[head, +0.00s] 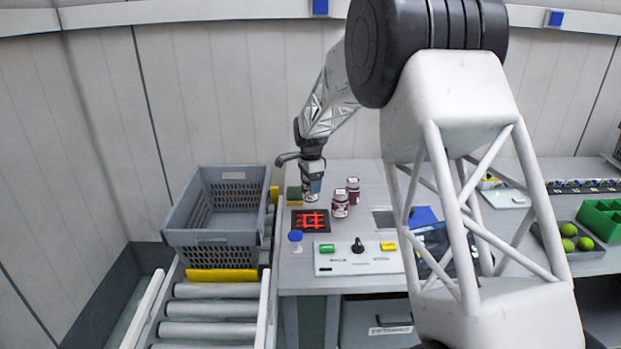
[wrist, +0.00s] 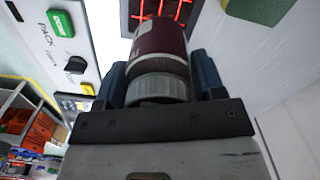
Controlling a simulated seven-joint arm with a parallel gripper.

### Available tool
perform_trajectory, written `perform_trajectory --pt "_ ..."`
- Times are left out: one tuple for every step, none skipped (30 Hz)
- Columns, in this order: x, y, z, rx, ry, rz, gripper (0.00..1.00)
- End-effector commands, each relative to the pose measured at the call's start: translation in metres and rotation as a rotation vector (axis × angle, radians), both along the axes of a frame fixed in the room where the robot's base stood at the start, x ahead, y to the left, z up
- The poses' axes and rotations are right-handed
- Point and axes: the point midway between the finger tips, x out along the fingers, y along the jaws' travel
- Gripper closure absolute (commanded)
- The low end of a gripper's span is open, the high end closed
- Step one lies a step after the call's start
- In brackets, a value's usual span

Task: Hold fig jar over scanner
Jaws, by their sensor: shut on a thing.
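My gripper (head: 313,187) is shut on a jar, its blue fingers on both sides of it. In the wrist view the held fig jar (wrist: 160,45) has a dark purple body and a ribbed grey lid, with the lid end towards my gripper (wrist: 163,88). The scanner (head: 311,221) is a dark square with glowing red lines on the counter. Its red lines also show past the jar's far end in the wrist view (wrist: 150,8). In the head view the jar is mostly hidden by the fingers and appears just behind the scanner; its exact height is unclear.
Two dark jars (head: 340,205) (head: 353,190) stand right of the scanner. A green and brown sponge (head: 293,196) lies behind it, and a blue-topped white object (head: 295,241) stands in front. A button panel (head: 358,257) lies nearer. A grey crate (head: 212,240) sits on the left conveyor.

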Motion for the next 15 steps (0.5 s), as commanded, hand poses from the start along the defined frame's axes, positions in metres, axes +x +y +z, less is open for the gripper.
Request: perform_trajectory --pt "0.000 0.000 -0.005 0.000 0.000 0.000 0.73" --pt "0.000 0.000 -0.008 0.000 0.000 0.000 0.73" --pt "0.000 0.000 -0.011 0.000 0.000 0.000 0.73" --pt "0.000 0.000 -0.014 0.000 0.000 0.000 0.73" --pt "0.000 0.000 -0.017 0.000 0.001 0.000 0.73" --pt "0.000 0.000 -0.021 0.000 0.000 0.000 0.73" --pt "0.000 0.000 -0.024 0.000 0.000 0.000 0.73" --pt "0.000 0.000 -0.026 0.000 -0.001 0.000 0.73" --pt "0.000 0.000 -0.030 0.000 -0.001 0.000 0.73" --pt "0.000 0.000 -0.033 0.000 0.000 0.000 0.73" --pt "0.000 0.000 -0.035 0.000 0.000 0.000 0.73" --pt "0.000 0.000 -0.039 0.000 0.000 0.000 0.73" --pt "0.000 0.000 -0.041 0.000 0.000 0.000 0.73" --pt "0.000 0.000 -0.043 0.000 0.000 0.000 0.73" --pt "0.000 0.000 -0.045 0.000 0.000 0.000 0.73"
